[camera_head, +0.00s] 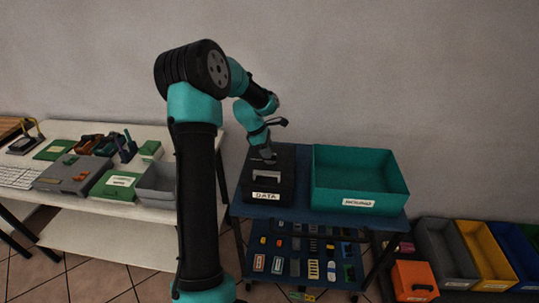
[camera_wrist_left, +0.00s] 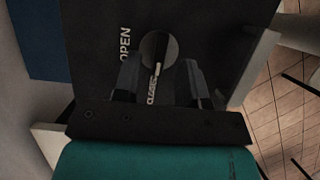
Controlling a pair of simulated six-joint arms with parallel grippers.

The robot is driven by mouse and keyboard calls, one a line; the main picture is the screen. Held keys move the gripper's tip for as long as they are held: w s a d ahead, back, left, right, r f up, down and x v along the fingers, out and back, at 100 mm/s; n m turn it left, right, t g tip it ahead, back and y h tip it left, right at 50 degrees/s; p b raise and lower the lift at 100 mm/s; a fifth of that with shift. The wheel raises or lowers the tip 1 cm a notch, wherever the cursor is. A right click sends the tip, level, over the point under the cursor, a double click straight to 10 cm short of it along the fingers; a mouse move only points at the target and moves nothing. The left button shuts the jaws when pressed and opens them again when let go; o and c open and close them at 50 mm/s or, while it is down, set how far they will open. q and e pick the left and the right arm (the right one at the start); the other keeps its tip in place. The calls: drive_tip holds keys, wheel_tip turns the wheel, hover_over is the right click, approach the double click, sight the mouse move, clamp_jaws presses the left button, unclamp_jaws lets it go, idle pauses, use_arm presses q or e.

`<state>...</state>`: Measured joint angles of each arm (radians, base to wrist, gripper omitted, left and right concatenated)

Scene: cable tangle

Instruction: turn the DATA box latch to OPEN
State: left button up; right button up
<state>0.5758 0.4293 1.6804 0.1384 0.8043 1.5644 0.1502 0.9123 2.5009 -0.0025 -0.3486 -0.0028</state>
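The black DATA box (camera_head: 285,186) stands on the blue cart top, with a white DATA label and a pale handle on its front. My left gripper (camera_head: 266,157) points down at the top of this box. In the left wrist view the box lid (camera_wrist_left: 200,30) carries a round latch (camera_wrist_left: 158,52) with a pale pointer mark aimed at the word CLOSED. The word OPEN is left of it. My left gripper (camera_wrist_left: 160,80) is open, its two fingers apart near the latch; contact cannot be told. My right gripper is not in view.
A teal bin (camera_head: 361,181) stands right beside the box on the blue cart (camera_head: 300,213). Small coloured parts lie on the shelf below. A white table (camera_head: 110,205) with boxes and tools is at left; coloured crates (camera_head: 447,253) are at right.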

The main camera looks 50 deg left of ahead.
use_arm(q)
drive_tip(key=shift+x, duration=1.2)
drive_tip(key=shift+c, duration=0.4)
clamp_jaws()
